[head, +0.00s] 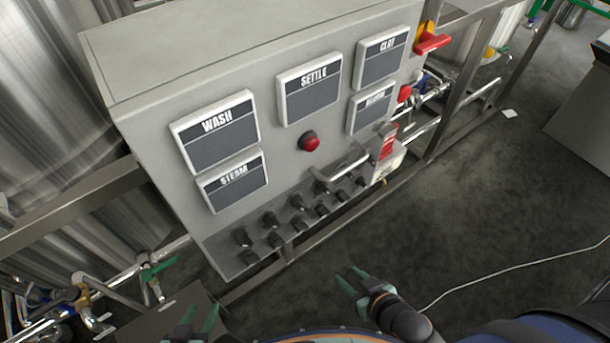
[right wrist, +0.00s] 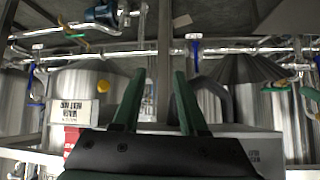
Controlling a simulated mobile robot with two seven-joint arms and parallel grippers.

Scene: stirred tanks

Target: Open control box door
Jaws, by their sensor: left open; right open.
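The control box (head: 240,60) is a grey cabinet, tilted in the head view, with its front facing me. Its front carries labelled panels, a red button (head: 309,141), rows of black knobs (head: 270,219) and a metal bar handle (head: 343,169) at the lower right. The front looks shut. My right gripper (head: 352,281) is open and empty, below and apart from the box front. In the right wrist view its two green fingers (right wrist: 156,100) stand apart with nothing between them. My left gripper (head: 192,322) is at the bottom edge, open, with no object seen in it.
Steel tanks (head: 35,110) stand behind and left of the box. A metal frame (head: 70,207) runs beside it. Pipes with valves (head: 85,298) are at the lower left. A red lever (head: 432,43) projects at the box's right side. Dark floor (head: 480,200) at right is mostly clear, with a white cable (head: 520,266).

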